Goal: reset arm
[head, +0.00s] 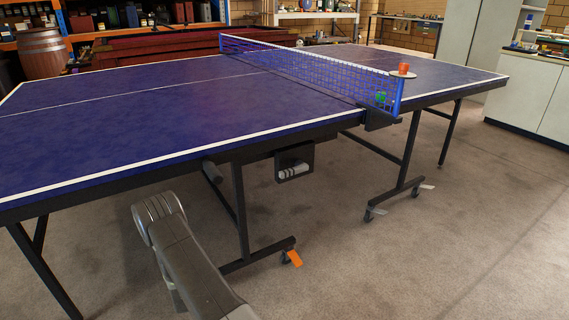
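Part of my arm rises from the bottom of the head view, a grey link ending in a rounded, ribbed joint just in front of the table's near edge. My gripper is not in view, so I cannot see its fingers or whether it holds anything. The blue table tennis table (150,120) fills the middle of the view, with white edge lines and a blue net (300,62) across it.
An orange cup-like thing (404,68) sits on a small disc by the near net post. A green thing (381,97) shows by the net. Wheeled table legs (408,150) stand below. White cabinets (530,95) are at right. Carpet (400,260) at front right is clear.

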